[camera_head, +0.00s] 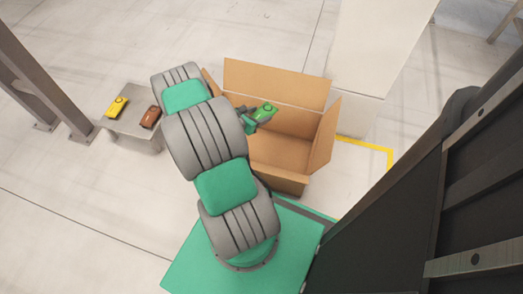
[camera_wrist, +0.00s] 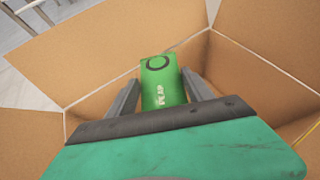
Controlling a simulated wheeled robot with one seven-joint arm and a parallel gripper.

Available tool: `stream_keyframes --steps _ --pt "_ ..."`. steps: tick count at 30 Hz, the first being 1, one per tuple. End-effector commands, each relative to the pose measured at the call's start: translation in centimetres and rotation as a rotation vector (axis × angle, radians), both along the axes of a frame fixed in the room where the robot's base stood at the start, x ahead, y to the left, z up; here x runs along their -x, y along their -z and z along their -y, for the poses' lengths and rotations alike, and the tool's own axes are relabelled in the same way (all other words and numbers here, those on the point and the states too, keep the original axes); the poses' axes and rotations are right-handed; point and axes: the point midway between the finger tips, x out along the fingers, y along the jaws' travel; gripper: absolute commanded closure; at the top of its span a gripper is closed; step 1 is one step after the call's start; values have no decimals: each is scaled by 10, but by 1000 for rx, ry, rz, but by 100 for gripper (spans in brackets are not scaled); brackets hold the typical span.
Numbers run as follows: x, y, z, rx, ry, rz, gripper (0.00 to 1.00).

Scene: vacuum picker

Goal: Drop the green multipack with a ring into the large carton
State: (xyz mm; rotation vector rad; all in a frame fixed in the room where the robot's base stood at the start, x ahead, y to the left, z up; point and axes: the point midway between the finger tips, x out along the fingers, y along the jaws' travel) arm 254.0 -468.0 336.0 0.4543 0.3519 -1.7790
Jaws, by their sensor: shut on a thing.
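The green multipack (camera_head: 265,112) has a dark ring on its top end. My gripper (camera_head: 251,116) is shut on it and holds it over the open large carton (camera_head: 290,154). In the wrist view the green multipack (camera_wrist: 162,86) sits between the two grey fingers of my gripper (camera_wrist: 160,92), with the carton's brown walls (camera_wrist: 115,50) around it. The carton's flaps are folded outward. My arm hides the carton's left side in the head view. The height of the multipack above the carton's floor is hard to tell.
A small grey table (camera_head: 136,130) at the left bears a yellow pack (camera_head: 117,107) with a ring and a reddish-brown pack (camera_head: 151,117). A pale block (camera_head: 375,45) stands behind the carton at the right. A grey metal post (camera_head: 40,75) stands at the far left.

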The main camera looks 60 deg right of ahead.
Motion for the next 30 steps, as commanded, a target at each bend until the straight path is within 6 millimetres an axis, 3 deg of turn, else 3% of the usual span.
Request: stream_keyframes --steps 1,3,11,12,20,30 --pt "0 11 0 1 0 0 88" --pt "0 15 0 1 -1 0 88" --pt "0 14 0 1 -1 -1 88" --pt "0 14 0 1 -1 -1 37" --pt "0 14 0 0 -1 0 16" --pt "-3 9 -7 -1 -5 -2 15"
